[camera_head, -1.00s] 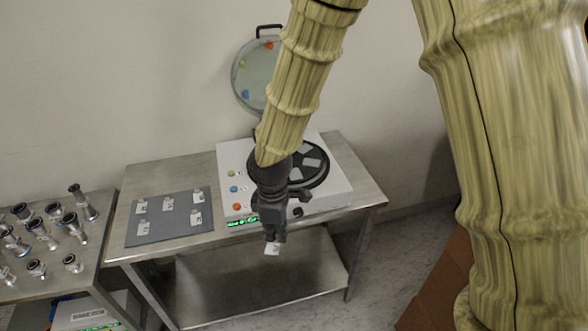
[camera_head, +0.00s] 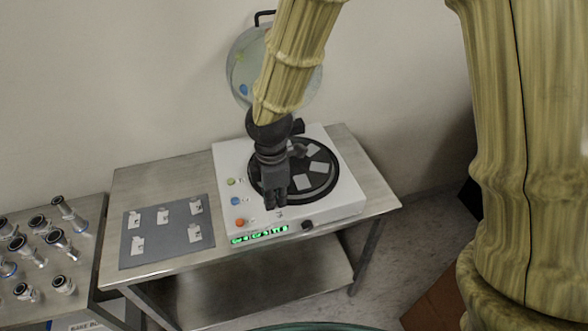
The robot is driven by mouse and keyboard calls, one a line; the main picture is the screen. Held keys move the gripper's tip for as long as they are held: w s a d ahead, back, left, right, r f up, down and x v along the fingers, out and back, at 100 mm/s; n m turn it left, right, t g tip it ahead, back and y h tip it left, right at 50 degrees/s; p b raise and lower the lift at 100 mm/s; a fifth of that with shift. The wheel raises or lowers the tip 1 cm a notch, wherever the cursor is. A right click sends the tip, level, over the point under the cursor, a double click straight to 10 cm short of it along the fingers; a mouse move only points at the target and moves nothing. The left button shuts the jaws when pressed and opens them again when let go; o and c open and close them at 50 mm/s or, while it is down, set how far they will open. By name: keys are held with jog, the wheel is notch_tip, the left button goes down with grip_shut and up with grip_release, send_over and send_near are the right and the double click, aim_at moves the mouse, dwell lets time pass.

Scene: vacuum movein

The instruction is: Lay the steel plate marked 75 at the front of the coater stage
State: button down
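The coater stage (camera_head: 299,194) is the black round disc on top of the white coater (camera_head: 347,197). Several grey plates (camera_head: 318,168) lie on its right and back parts. My gripper (camera_head: 276,207) points down over the front of the stage, its fingers close together. A small pale bit of a plate (camera_head: 280,213) shows at the fingertips; most of it is hidden, and its number cannot be read. The fingers and wrist cover the left front of the disc. I cannot tell whether the plate touches the stage.
A grey mat (camera_head: 178,238) with several tagged plates (camera_head: 163,216) lies left of the coater on the steel table (camera_head: 155,180). Metal vacuum fittings (camera_head: 62,243) stand on another table at far left. A round lid (camera_head: 243,72) hangs on the wall behind.

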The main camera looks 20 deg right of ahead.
jog(key=p, duration=0.5)
send_over(301, 176)
jog(key=shift+f, duration=0.65)
jog(key=shift+s+f+p, duration=0.1)
jog(key=shift+f+p, duration=0.85)
jog(key=shift+f, duration=0.8)
jog(key=shift+f, duration=0.15)
jog(key=c, duration=1.6)
grip_release()
jog(key=shift+c, duration=0.2)
notch_tip(301, 176, up, 12)
jog(key=b, duration=0.4)
